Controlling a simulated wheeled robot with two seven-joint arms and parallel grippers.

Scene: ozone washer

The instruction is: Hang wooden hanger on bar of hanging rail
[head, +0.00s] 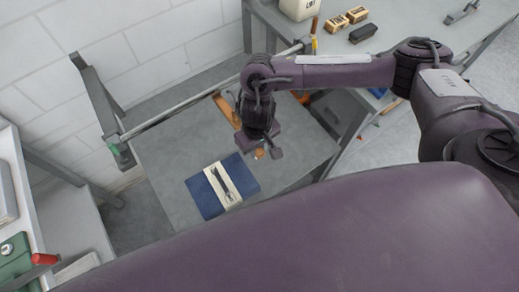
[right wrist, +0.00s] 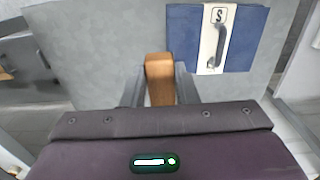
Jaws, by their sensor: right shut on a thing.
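The wooden hanger (head: 228,110) shows as an orange-brown strip left of my right wrist in the head view; my arm and gripper hide much of it. In the right wrist view its wooden end (right wrist: 160,80) is pinched between the fingers. My right gripper (head: 262,152) is shut on it, above the grey surface. The bar of the hanging rail (head: 190,103) runs from lower left to upper right, behind and left of the gripper. The hanger's hook cannot be made out, so I cannot tell whether it touches the bar. My left gripper is not in view.
A blue folded item (head: 206,197) with a cream band marked S and a dark hook-shaped piece lies below the gripper. The rail's dark end post (head: 97,95) stands at left. A grey table (head: 400,25) with small blocks is at upper right. White shelving (head: 70,215) stands at left.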

